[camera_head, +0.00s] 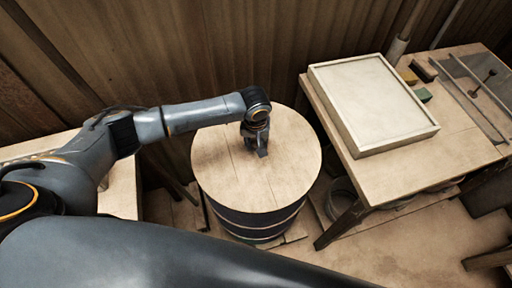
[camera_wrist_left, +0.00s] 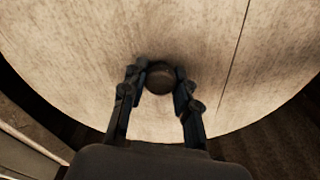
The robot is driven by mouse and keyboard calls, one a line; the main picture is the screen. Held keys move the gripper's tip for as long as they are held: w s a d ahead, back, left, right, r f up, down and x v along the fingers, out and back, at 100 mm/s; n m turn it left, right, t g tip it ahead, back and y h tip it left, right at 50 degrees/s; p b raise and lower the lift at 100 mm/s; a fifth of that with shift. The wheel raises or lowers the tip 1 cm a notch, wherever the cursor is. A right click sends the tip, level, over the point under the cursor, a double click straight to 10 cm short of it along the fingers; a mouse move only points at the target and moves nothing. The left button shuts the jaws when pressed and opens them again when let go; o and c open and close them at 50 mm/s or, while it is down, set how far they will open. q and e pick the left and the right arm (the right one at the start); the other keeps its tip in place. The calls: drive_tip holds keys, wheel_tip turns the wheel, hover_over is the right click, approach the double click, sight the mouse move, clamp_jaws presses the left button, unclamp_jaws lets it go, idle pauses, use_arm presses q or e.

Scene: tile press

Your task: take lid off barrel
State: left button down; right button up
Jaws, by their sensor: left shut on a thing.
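The barrel (camera_head: 255,227) is dark with lighter hoops and stands upright on the floor at the middle of the head view. A round pale wooden lid (camera_head: 292,165) lies over its top; it fills much of the left wrist view (camera_wrist_left: 250,35). A small dark round knob (camera_wrist_left: 159,77) rises from the lid. My left gripper (camera_head: 262,150) points down over the lid. Its two fingers (camera_wrist_left: 159,88) are shut on the knob from both sides. The head view does not show the knob clearly behind the fingers. My right gripper is not in view.
A wooden table (camera_head: 385,180) stands right of the barrel. It bears a pale shallow framed tray (camera_head: 375,105), small coloured blocks (camera_head: 422,95) and thin rods. A plank wall is close behind the barrel. Another pale surface (camera_head: 120,190) is at the left.

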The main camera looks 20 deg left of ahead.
use_arm(q)
drive_tip(key=shift+w+r, duration=0.1)
drive_tip(key=shift+r, duration=0.05)
drive_tip(key=shift+r, duration=0.65)
drive_tip(key=s+d+r+p, duration=0.1)
drive_tip(key=s+d+r, duration=0.1)
drive_tip(key=s+r, duration=0.9)
drive_tip(key=s, duration=0.2)
drive_tip(key=shift+s+d+r, duration=0.3)
drive_tip(key=shift+s+r, duration=0.05)
